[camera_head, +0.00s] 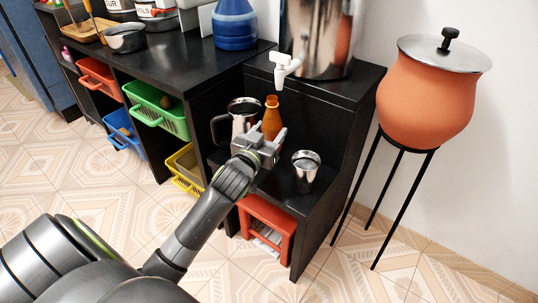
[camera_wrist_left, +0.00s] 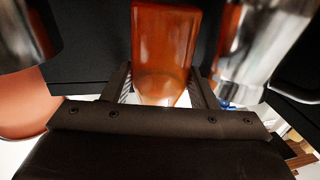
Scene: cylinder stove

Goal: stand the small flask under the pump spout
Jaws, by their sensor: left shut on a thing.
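The small amber flask (camera_head: 271,118) is upright on or just above the lower black shelf, between a metal mug and a metal cup. My left gripper (camera_head: 266,140) is shut on its lower part, and the fingers hide its base. In the left wrist view the flask (camera_wrist_left: 163,50) fills the space between the finger pads of the gripper (camera_wrist_left: 163,88). The white pump spout (camera_head: 284,66) sticks out from the steel cylinder (camera_head: 318,40), above the flask and slightly right in the head view. I cannot tell whether the flask touches the shelf. My right gripper is not in view.
The metal mug (camera_head: 240,118) stands close left of the flask and the metal cup (camera_head: 306,171) stands to the right, nearer the front edge. A red stool-like crate (camera_head: 268,224) is below. A clay pot (camera_head: 428,100) on a black stand is at the right.

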